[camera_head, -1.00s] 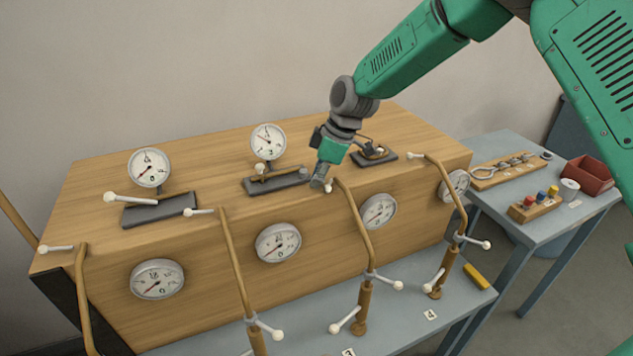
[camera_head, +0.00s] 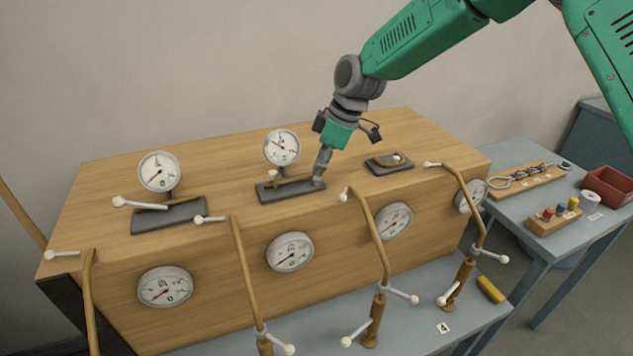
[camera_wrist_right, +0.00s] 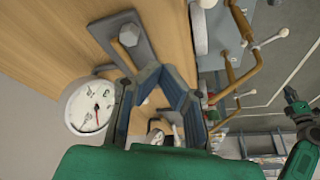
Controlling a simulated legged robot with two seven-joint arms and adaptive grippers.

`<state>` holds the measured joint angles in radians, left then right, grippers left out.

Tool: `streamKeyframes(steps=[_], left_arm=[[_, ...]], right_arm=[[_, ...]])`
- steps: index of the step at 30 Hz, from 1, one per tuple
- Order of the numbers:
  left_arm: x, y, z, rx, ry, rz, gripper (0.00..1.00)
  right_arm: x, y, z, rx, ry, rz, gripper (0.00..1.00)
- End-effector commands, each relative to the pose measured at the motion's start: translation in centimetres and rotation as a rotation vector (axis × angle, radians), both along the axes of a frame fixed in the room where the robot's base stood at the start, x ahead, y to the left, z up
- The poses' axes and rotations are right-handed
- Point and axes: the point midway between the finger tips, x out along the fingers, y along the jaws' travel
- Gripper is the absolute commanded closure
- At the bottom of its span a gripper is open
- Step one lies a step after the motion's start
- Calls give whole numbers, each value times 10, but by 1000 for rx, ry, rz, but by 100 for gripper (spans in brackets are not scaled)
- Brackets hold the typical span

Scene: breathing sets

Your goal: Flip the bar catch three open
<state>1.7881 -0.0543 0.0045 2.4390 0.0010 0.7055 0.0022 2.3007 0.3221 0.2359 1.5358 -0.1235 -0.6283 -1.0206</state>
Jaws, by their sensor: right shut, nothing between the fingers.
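Three bar catches on dark grey plates sit on top of the wooden box: a left one (camera_head: 172,216) with a long pale lever, a middle one (camera_head: 268,194) with a brown bar lying along it, and a right one (camera_head: 380,168). I cannot read which is numbered three. My right gripper (camera_head: 318,181) is shut and empty, pointing down at the right end of the middle catch; contact is unclear. In the right wrist view its fingers (camera_wrist_right: 166,84) show beside a grey plate (camera_wrist_right: 108,32) with a pale knob.
Gauges (camera_head: 282,147) stand behind the left and middle catches. Bent brown pipes with white-tipped handles (camera_head: 368,228) rise along the box front. A blue-grey side table (camera_head: 530,235) at right holds a red bin (camera_head: 608,187) and small parts.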

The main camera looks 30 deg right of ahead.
Motion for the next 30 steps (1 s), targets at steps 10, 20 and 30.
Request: streamKeyframes(steps=[10, 20, 30], left_arm=[[-1, 0, -7, 0, 2, 0, 100], [0, 0, -7, 0, 1, 0, 100], [0, 0, -7, 0, 1, 0, 100]], right_arm=[[-5, -15, 47, 1, 1, -1, 100], [-8, -15, 52, -1, -1, 0, 100], [-7, -16, 51, 1, 1, 0, 100]])
